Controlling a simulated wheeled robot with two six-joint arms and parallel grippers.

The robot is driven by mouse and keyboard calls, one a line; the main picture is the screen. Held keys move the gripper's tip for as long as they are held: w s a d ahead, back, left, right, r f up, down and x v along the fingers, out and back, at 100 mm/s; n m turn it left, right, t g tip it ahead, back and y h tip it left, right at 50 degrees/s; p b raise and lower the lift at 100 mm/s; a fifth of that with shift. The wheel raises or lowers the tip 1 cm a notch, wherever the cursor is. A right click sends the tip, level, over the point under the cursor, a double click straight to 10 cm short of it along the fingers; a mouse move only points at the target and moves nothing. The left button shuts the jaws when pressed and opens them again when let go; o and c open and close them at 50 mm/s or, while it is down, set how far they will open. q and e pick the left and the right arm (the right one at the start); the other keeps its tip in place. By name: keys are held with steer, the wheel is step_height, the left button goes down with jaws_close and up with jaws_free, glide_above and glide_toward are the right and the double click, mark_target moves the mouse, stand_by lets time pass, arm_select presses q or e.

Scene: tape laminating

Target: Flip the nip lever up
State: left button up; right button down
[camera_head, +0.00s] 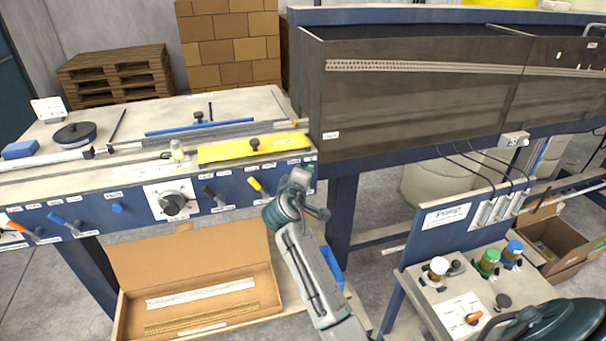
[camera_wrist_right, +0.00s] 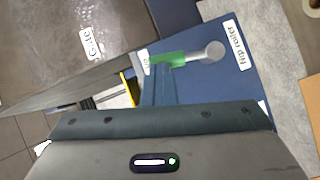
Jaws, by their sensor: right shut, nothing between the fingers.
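The nip lever, grey with a green section and a rounded grey end (camera_wrist_right: 213,49), lies beside the "Nip roller" label (camera_wrist_right: 237,45) in the right wrist view. Its green part (camera_wrist_right: 168,58) is in front of my right gripper. In the head view my right gripper (camera_head: 303,182) is at the right end of the machine's blue front panel, shut and empty. It hides most of the lever there; a small green patch (camera_head: 311,171) shows beside it. I cannot tell whether the fingers touch the lever. My left gripper is not in view.
A yellow lever (camera_head: 256,185), a dark lever (camera_head: 213,195) and a round dial (camera_head: 172,204) sit left along the panel. A dark tank (camera_head: 410,100) stands right. An open cardboard box (camera_head: 190,255) lies below. The pump panel (camera_head: 447,216) is at lower right.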

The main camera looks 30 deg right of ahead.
steer(key=shift+w+d+f, duration=0.1)
steer(key=shift+w+d, duration=0.05)
steer(key=shift+d, duration=0.55)
steer(key=shift+d, duration=0.1)
